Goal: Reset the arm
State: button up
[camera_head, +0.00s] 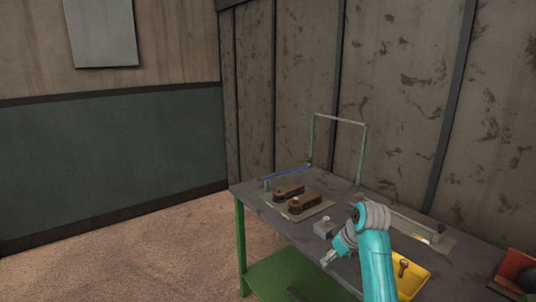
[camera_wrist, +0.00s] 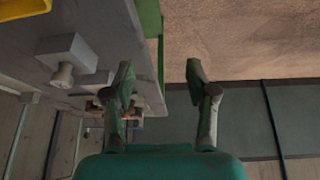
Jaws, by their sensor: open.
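My teal arm reaches over the workbench (camera_head: 262,205) in the head view. My gripper (camera_head: 327,259) is at the bench's front side, small in this view. In the wrist view my gripper (camera_wrist: 160,75) has its two fingers spread wide apart with nothing between them. Behind the fingers the wrist view shows the bench edge on the left and the brown floor (camera_wrist: 240,45) on the right. The wrist picture appears turned, with the bench at upper left. My gripper touches nothing that I can make out.
Two brown blocks (camera_head: 304,202) sit on a plate on the bench. A small grey block with a knob (camera_head: 324,228) stands near my gripper. A yellow tray (camera_head: 412,277) and a red-orange bin (camera_head: 515,265) lie to the right. A metal frame (camera_head: 364,150) rises at the back. Floor left of the bench is clear.

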jog(key=s+a+f+m+t+h, duration=0.1)
jog(key=s+f+m+t, duration=0.1)
jog(key=s+f, duration=0.85)
jog(key=s+f+m+t, duration=0.1)
jog(key=s+f, duration=0.6)
jog(key=f, duration=0.7)
jog(key=s+f+m+t, duration=0.1)
jog(key=s+f+t, duration=0.15)
jog(key=s, duration=0.75)
jog(key=s+r+m+t+h, duration=0.1)
jog(key=s+r, duration=0.1)
jog(key=s, duration=0.9)
jog(key=s+r+m+t+h, duration=0.1)
jog(key=s+r, duration=0.1)
jog(key=s, duration=0.8)
jog(key=s+r+t, duration=0.2)
jog(key=s+r, duration=1.2)
jog(key=r, duration=0.2)
jog(key=shift+s+a+t, duration=0.2)
jog(key=shift+t, duration=0.15)
